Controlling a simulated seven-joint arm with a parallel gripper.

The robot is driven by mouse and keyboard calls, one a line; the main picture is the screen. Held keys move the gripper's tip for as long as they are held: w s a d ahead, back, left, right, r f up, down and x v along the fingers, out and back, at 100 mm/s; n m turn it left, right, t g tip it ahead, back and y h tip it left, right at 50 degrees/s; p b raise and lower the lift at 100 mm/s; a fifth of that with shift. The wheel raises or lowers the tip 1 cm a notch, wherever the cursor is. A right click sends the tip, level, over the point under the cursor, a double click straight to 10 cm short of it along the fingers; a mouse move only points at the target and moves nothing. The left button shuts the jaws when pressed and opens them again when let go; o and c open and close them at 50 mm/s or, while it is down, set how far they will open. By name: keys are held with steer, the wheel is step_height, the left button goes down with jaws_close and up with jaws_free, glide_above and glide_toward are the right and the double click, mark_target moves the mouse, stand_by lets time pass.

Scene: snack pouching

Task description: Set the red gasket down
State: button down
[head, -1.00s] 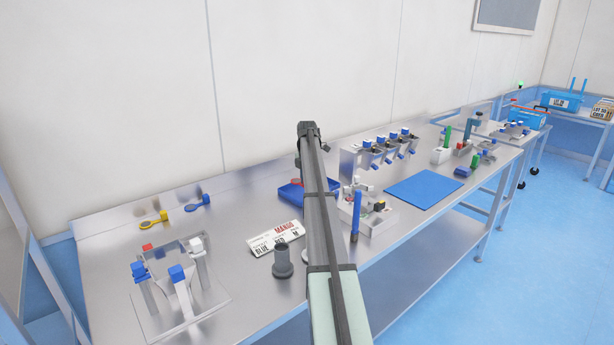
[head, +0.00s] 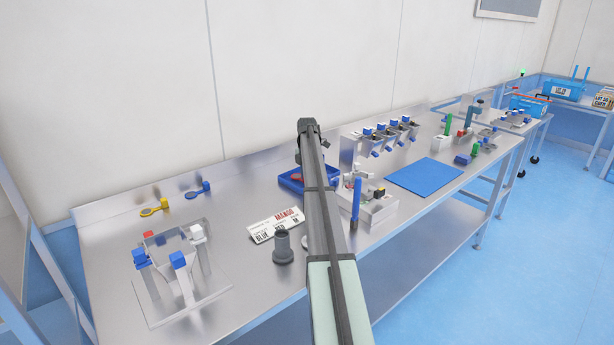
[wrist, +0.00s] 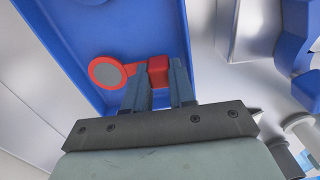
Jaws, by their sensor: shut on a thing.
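The red gasket, a ring (wrist: 93,78) with a grey centre and a red block-shaped tab, shows in the wrist view. My gripper (wrist: 162,82) is shut on the red tab. The gasket is over the floor of the blue tray (wrist: 72,42); I cannot tell whether it touches. In the head view the blue tray (head: 287,183) stands left of my arm, with a little of the red gasket (head: 296,177) showing in it. My arm hides the fingers there.
A printed card (head: 275,225) and a grey cylinder (head: 283,249) lie in front of the tray. A clear fixture (head: 180,290) with blue and white posts is at left. Yellow (head: 155,208) and blue (head: 197,190) gaskets lie behind it. A blue mat (head: 425,173) is at right.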

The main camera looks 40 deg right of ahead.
steer(key=shift+f, duration=0.55)
steer(key=c, duration=0.9)
jaws_free()
steer(key=shift+o, duration=0.2)
step_height(320, 180, up, 14)
